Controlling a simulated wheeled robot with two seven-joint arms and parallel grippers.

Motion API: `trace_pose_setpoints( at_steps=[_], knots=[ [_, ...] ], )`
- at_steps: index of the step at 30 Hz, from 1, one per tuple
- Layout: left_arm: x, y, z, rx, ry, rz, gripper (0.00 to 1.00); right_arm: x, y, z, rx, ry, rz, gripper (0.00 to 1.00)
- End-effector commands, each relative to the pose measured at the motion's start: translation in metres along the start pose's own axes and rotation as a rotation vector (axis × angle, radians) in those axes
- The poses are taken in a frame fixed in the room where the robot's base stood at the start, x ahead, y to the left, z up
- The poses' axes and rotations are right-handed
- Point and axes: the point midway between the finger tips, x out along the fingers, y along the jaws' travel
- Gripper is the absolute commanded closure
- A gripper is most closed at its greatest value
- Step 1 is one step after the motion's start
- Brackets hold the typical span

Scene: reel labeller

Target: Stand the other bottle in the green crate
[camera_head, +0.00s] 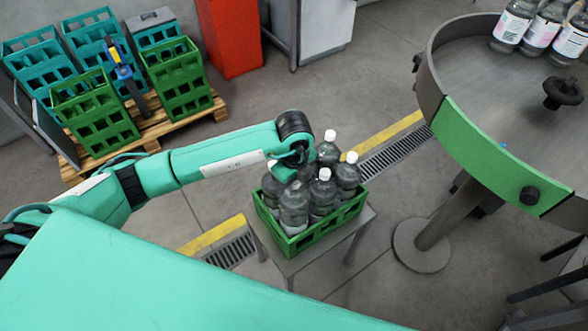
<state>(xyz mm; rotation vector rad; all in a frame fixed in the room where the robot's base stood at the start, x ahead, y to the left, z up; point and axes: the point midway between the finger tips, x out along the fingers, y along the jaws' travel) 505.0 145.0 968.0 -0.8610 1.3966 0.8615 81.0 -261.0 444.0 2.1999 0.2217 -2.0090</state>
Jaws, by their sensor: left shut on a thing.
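The green crate (326,229) stands on a small grey table and holds several dark clear bottles with white caps, such as one bottle (294,207) at its front. My left gripper (291,168) reaches over the back left part of the crate from the left. It is shut on a bottle among the others there; its fingers and the bottle's top are partly hidden by the wrist. I cannot tell whether that bottle touches the crate floor. My right gripper is not in view.
A round metal turntable (470,80) with a green guard carries several labelled bottles (541,30) at the upper right. A pallet (160,125) with green and teal crates stands at the upper left. A red bin (228,38) stands behind. A floor drain (395,152) runs behind the crate.

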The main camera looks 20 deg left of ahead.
Motion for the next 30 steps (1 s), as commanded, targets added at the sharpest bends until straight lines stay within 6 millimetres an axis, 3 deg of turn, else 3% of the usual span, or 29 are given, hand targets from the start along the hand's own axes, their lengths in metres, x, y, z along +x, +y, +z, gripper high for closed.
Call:
trace_pose_setpoints(
  at_steps=[4,13,26,27,30],
  knots=[
    [0.005,-0.001,0.000,-0.001,-0.001,-0.004,1.00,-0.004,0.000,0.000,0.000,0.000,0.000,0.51],
    [0.038,-0.001,0.000,0.000,0.000,-0.004,1.00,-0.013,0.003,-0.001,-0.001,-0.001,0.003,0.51],
    [0.045,-0.002,0.000,0.000,0.000,-0.005,1.00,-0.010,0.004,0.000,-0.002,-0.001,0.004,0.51],
    [0.046,0.000,0.000,0.000,-0.001,-0.001,0.66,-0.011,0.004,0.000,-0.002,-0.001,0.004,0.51],
    [0.046,0.000,0.000,0.000,-0.001,0.000,0.51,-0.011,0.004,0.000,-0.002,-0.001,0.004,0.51]
  ],
)
